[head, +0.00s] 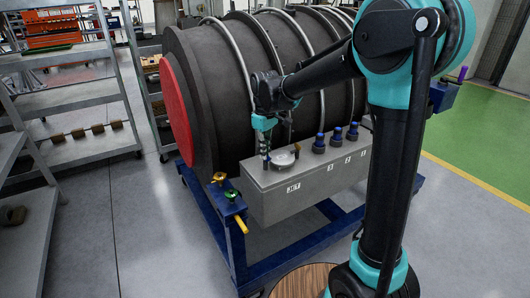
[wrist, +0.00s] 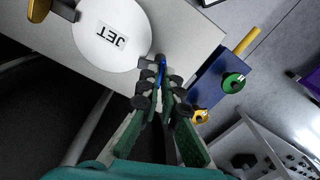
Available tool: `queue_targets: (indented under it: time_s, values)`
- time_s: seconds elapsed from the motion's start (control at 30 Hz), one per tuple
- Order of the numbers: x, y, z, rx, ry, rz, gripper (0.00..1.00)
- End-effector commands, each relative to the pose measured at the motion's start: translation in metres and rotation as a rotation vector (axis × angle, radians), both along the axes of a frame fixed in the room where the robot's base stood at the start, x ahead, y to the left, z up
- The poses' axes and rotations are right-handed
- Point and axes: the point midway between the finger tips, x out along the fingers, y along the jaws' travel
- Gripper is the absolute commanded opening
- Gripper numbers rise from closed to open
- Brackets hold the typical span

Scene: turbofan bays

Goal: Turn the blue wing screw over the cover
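The cover is a white disc with a JET label (wrist: 112,38) on the grey box; it also shows in the head view (head: 284,158). The blue wing screw (wrist: 161,70) shows as a thin blue strip beside the disc's edge, between my fingertips. My gripper (wrist: 161,80) points down at it, its fingers drawn close together on the strip; most of the screw is hidden by the pads. In the head view my gripper (head: 265,158) is over the left end of the box, just left of the disc, and the screw cannot be made out.
The grey box (head: 325,190) carries several blue-topped knobs (head: 336,137) to the right. A yellow knob (head: 219,178), a green knob (head: 231,195) and a yellow handle (head: 241,224) sit on the blue frame at the left. The dark engine (head: 215,80) stands behind. Shelving (head: 75,90) is far left.

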Motion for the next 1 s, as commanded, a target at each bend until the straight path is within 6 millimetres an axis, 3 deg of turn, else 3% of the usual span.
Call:
queue_targets:
  time_s: [0.5, 1.0]
  values:
    - [0.0006, -0.0003, 0.0003, 0.0, 0.0, -0.318, 0.0]
    - [0.0007, -0.0004, 0.0003, 0.0, 0.0, -0.373, 0.0]
